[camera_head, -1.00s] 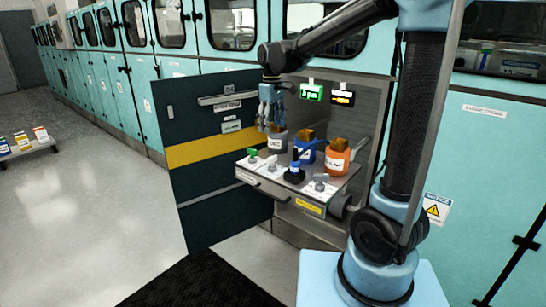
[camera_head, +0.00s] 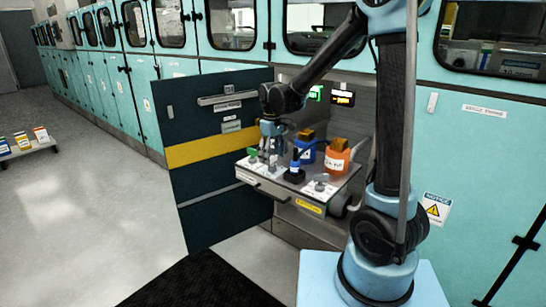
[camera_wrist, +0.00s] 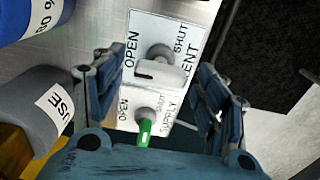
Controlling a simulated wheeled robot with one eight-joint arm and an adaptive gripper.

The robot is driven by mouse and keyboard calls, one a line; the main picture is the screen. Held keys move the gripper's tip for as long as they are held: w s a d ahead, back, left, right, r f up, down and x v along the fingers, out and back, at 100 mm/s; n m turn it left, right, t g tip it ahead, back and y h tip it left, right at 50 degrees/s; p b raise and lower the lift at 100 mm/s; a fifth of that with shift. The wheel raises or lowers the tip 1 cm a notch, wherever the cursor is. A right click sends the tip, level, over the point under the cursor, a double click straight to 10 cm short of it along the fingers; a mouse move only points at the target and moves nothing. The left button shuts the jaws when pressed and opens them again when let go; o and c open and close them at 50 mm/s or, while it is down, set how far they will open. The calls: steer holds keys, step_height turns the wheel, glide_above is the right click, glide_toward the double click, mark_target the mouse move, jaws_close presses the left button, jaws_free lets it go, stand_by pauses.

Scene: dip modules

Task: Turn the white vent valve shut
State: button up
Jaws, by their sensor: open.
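The white vent valve (camera_wrist: 162,74) stands on a white plate marked OPEN, SHUT and VENT in the wrist view. Its pale lever lies between my two fingers, with a visible gap on each side. My gripper (camera_head: 268,152) is open above the left part of the drawer shelf (camera_head: 283,196) and partly hides the valve in the head view. The exact direction of the lever against its labels is hard to tell. The green-handled supply valve (camera_wrist: 144,131) is beside it, on its own plate marked OPEN and SUPPLY.
A blue-handled valve (camera_head: 295,170) and another pale valve (camera_head: 321,183) stand to the right on the shelf. Behind them are a blue bottle (camera_head: 306,150) and an orange bottle (camera_head: 337,158). A grey bottle (camera_wrist: 40,112) is close to my left finger in the wrist view.

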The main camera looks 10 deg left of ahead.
steer(key=c, duration=1)
steer(key=shift+c, duration=0.2)
steer(key=shift+m, duration=0.4)
steer(key=m, duration=0.3)
steer(key=shift+m, duration=0.3)
steer(key=m, duration=0.4)
steer(key=shift+m, duration=0.3)
steer(key=m, duration=0.4)
steer(key=shift+m, duration=2.5)
